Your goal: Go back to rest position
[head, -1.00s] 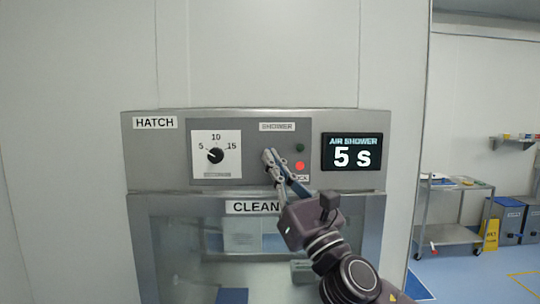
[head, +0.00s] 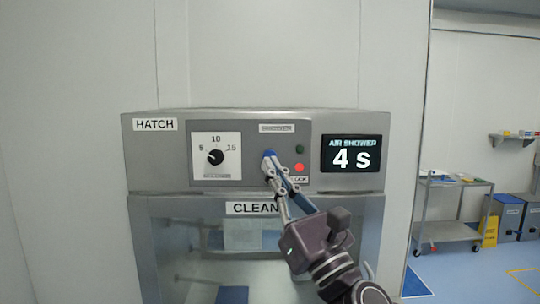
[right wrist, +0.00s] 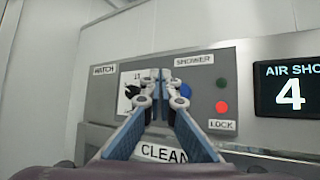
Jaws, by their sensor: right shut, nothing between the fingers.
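My right gripper (head: 272,166) is shut and empty in front of the hatch control panel in the head view. In the right wrist view its fingertips (right wrist: 156,88) meet, pointing at the panel. The blue shower button (head: 270,153) shows just above the fingertips; in the right wrist view it (right wrist: 184,90) is to their right. I cannot tell whether they touch it. My left gripper is in neither view.
The hatch (head: 254,122) has a dial (head: 216,156), a green light (head: 300,149), a red light (head: 299,167) and a display (head: 352,153) reading 4 s. Below is a glass door marked CLEAN. A trolley (head: 450,184) and bins (head: 505,215) stand at the right.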

